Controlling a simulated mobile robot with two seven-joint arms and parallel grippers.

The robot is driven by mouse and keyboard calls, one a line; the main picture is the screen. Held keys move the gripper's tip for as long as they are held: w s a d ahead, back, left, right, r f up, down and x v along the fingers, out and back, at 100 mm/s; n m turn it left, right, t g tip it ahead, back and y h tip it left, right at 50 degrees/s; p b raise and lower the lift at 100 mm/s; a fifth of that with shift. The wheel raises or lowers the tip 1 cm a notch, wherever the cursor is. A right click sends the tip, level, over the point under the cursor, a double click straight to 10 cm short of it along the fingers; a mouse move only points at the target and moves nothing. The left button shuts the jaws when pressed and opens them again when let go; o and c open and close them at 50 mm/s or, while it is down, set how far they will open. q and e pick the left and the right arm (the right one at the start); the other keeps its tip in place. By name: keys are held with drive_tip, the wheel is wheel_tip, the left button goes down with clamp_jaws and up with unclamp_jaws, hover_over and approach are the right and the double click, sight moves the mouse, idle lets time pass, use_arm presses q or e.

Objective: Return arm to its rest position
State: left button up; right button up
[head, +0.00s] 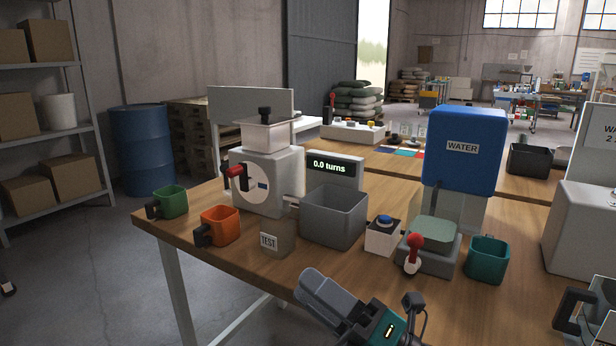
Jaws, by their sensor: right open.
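My right gripper (326,296) is at the bottom middle, over the table's front edge. Its grey fingers point up and left, in front of the grey bin and the small TEST container. It is open, and I see nothing held in it. My right arm is mostly out of the picture below. My left gripper is not in view.
The wooden table (480,318) holds a green mug (173,202), an orange mug (221,225), a TEST container (277,238), a grey bin (334,222), a red-cranked machine (272,190), a "0.0 turns" display (331,168), a blue water tank (464,165) and a teal mug (487,260).

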drive_tip(key=d+f+m+t+h+b, duration=0.1)
drive_tip(key=d+f+m+h, duration=0.25)
drive_tip(key=f+m, duration=0.3)
drive_tip(key=s+d+f+m+t+h, duration=0.1)
drive_tip(key=d+f+m+t+h, duration=0.15)
drive_tip(key=f+m+h, duration=0.45)
drive_tip(key=d+f+m+t+h+b, duration=0.1)
drive_tip(key=d+f+m+h, duration=0.3)
drive_tip(key=m, duration=0.5)
drive_tip(key=s+d+f+m+g+h+b, duration=0.1)
drive_tip(key=s+d+f+m+g, duration=0.15)
drive_tip(key=s+f+m, duration=0.4)
drive_tip(key=s+d+f+m+g+h, duration=0.1)
drive_tip(key=s+f+m+g, duration=0.2)
drive_tip(key=f, duration=0.6)
use_arm(q)
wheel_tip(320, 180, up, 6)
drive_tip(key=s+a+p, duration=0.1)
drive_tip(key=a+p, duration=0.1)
drive_tip(key=p, duration=1)
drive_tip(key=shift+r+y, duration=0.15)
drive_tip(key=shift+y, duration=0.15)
use_arm(e)
drive_tip(key=s+d+r+h, duration=0.1)
drive_tip(key=s+d+r, duration=0.1)
drive_tip(key=r, duration=0.7)
drive_tip(key=shift+d+n, duration=0.4)
drive_tip(key=shift+d, duration=0.1)
